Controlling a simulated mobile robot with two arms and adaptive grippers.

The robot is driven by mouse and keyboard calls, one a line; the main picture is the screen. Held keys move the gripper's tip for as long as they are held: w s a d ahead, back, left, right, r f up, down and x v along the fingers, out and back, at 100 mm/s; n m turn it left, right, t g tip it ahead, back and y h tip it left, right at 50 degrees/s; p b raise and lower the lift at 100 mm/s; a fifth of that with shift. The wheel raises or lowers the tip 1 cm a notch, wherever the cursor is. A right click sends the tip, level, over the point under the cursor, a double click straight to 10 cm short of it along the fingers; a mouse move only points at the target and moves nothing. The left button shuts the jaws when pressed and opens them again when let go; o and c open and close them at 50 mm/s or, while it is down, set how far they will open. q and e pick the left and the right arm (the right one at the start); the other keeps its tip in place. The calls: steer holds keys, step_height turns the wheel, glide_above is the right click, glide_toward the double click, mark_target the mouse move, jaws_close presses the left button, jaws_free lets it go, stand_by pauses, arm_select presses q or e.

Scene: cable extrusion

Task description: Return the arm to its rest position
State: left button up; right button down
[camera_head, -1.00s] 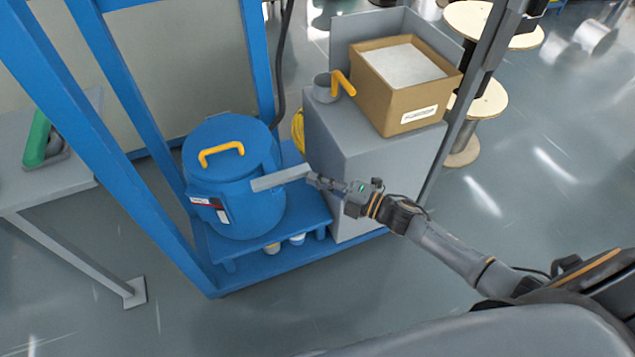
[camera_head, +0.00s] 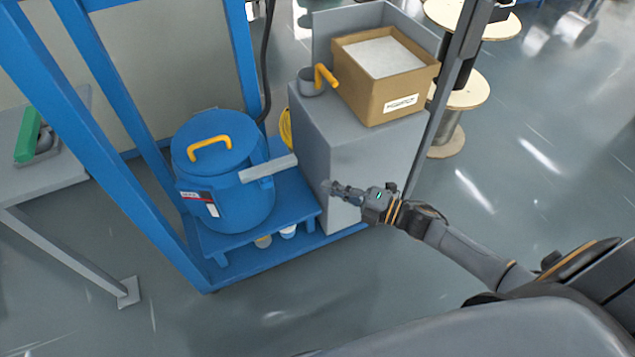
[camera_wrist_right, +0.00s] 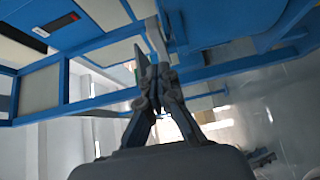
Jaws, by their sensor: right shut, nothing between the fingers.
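My right arm reaches in from the lower right in the head view. Its gripper (camera_head: 329,186) is shut and empty, in front of the grey cabinet (camera_head: 352,150) and to the right of the blue drum's grey handle bar (camera_head: 268,167). A gap shows between the fingertips and the bar. In the right wrist view the gripper (camera_wrist_right: 152,75) has its fingers together, with blue frame beams beyond. My left gripper is not in view.
The blue drum (camera_head: 240,205) with a yellow lid handle stands on a blue platform (camera_head: 290,200). A cardboard box (camera_head: 400,98) of pale granules and a grey scoop cup (camera_head: 310,82) sit on the cabinet. Blue frame posts (camera_head: 120,110) stand left. Open floor (camera_head: 520,170) lies right.

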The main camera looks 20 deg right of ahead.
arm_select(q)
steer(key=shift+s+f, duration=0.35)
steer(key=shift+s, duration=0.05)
arm_select(e)
steer(key=v, duration=0.4)
steer(key=shift+s+d, duration=0.1)
steer(key=shift+d, duration=0.2)
